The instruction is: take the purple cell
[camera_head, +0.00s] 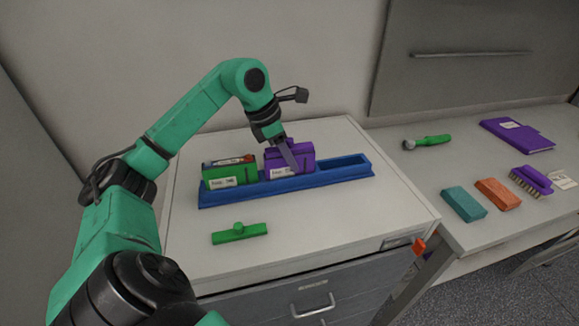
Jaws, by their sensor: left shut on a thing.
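The purple cell (304,159) stands upright in the middle of a long blue rack (336,181) on the light cabinet top. It has a white label low on its front. My left gripper (289,157) reaches down onto it from above and is shut on it. One grey finger shows across the cell's front; the other finger is hidden. The cell still appears to sit in the rack. A green cell (217,173) with a white label stands to its left in the same rack. My right gripper is not in view.
The right slot of the rack is empty. A green bar with a knob (239,233) lies in front of the rack. On the right-hand table are a green-handled tool (428,142), a purple book (517,136), a teal block (463,204), an orange block (497,194) and a purple brush (532,180).

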